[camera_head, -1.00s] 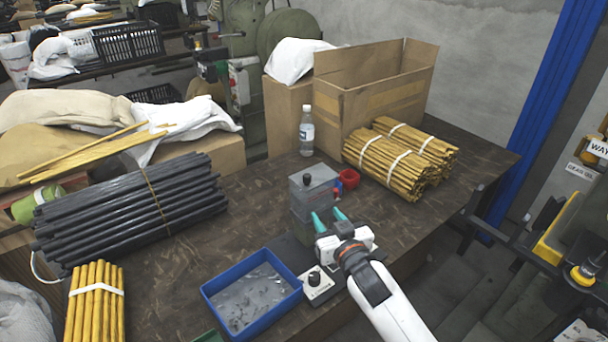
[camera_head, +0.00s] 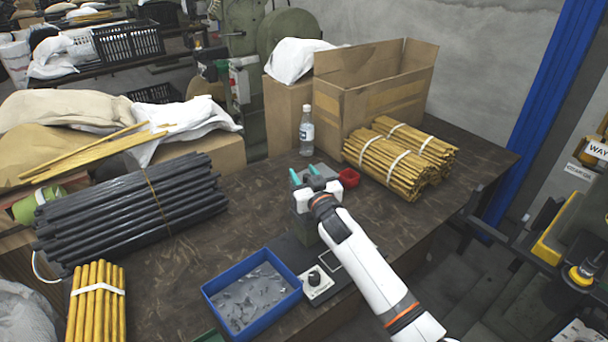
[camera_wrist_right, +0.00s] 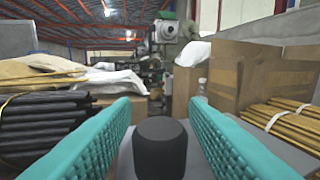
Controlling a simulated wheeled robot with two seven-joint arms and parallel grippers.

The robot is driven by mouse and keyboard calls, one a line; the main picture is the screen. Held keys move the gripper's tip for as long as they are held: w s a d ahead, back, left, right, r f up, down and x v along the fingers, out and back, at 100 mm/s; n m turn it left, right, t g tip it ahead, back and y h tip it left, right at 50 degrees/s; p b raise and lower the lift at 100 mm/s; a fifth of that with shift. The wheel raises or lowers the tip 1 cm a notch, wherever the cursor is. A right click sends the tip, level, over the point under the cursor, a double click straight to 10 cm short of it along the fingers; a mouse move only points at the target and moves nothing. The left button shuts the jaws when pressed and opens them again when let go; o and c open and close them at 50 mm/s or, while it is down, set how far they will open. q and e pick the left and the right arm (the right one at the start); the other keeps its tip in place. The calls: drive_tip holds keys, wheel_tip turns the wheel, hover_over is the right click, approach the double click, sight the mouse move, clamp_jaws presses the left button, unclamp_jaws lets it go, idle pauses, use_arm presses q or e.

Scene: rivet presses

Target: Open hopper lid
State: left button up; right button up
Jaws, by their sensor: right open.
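The hopper is a grey box on the table, mostly hidden behind my right gripper and arm in the head view; part of its body (camera_head: 304,226) shows below the gripper. Its black round lid knob (camera_wrist_right: 160,148) stands upright between my right gripper's two teal fingers in the right wrist view, with grey lid surface beside it. My right gripper (camera_head: 305,174) is open at the top of the hopper, its fingers on either side of the knob. I see a gap on each side, so it is not gripped. My left gripper is out of view.
A blue tray of small metal parts (camera_head: 251,297) and a control box with a black knob (camera_head: 316,283) are in front. A red cup (camera_head: 348,178), a bottle (camera_head: 306,132), yellow rod bundles (camera_head: 400,158) and an open carton (camera_head: 375,85) stand behind and to the right.

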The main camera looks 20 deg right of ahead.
drive_tip(key=shift+w, duration=0.15)
drive_tip(key=shift+c, duration=0.4)
clamp_jaws()
